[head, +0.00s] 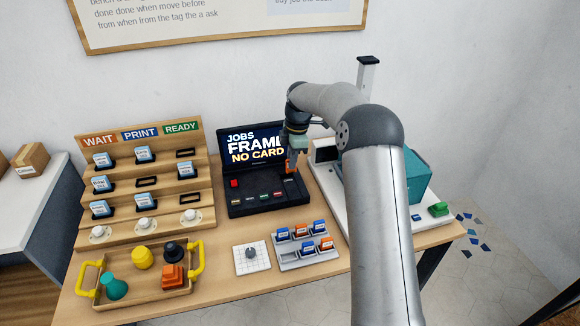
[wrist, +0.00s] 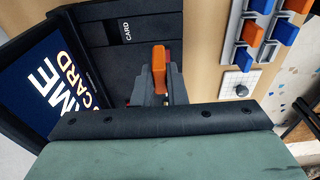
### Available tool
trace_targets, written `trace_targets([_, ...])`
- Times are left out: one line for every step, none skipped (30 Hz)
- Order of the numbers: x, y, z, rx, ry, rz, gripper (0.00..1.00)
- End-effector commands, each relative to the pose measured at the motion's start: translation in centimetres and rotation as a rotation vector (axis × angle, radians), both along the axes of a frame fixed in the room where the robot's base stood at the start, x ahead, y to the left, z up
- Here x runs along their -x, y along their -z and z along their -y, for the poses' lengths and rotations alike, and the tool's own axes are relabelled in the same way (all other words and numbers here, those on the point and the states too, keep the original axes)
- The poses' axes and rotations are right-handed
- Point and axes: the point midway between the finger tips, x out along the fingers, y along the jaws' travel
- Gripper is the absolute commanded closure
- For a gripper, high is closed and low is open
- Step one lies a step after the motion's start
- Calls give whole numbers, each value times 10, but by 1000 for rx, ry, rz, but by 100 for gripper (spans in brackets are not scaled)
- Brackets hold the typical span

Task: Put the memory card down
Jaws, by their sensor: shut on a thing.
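My gripper (head: 291,168) is shut on an orange memory card (wrist: 158,68), which stands up between the fingertips. The card also shows as a small orange patch in the head view (head: 291,156). My gripper is over the right side of the black job terminal (head: 240,206). My arm hides part of the screen's right side.
A grey card rack (head: 290,265) with several blue and orange cards stands at the front, beside a white pad with a grey knob (head: 251,258). A stepped wooden board (head: 160,215) and a yellow-handled tray (head: 150,297) are on the left. A teal printer (head: 418,175) stands right, partly behind my arm.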

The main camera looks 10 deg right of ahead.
Motion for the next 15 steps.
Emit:
trace_targets([-13,5,-1,-1,0,-2,100])
trace_targets([-20,7,-1,-2,0,-1,100])
trace_targets([-29,11,-2,-2,-1,-1,100])
trace_targets([-35,15,-1,-2,0,-2,100])
trace_targets([-39,23,-1,-2,0,-4,100])
trace_targets([-45,32,-1,-2,0,-4,100])
trace_targets([-50,38,-1,-1,0,-3,100])
trace_targets([-55,43,-1,-1,1,-2,100])
trace_targets([-59,49,-1,-1,1,-2,100])
trace_targets([-63,52,-1,-1,1,-2,100])
trace_targets([-65,56,-1,0,1,-2,100])
trace_targets([-68,59,-1,-1,1,-1,100])
trace_targets([-70,60,-1,0,1,0,100])
trace_targets([-72,62,-1,0,1,1,100])
trace_targets([-73,64,-1,0,1,0,100])
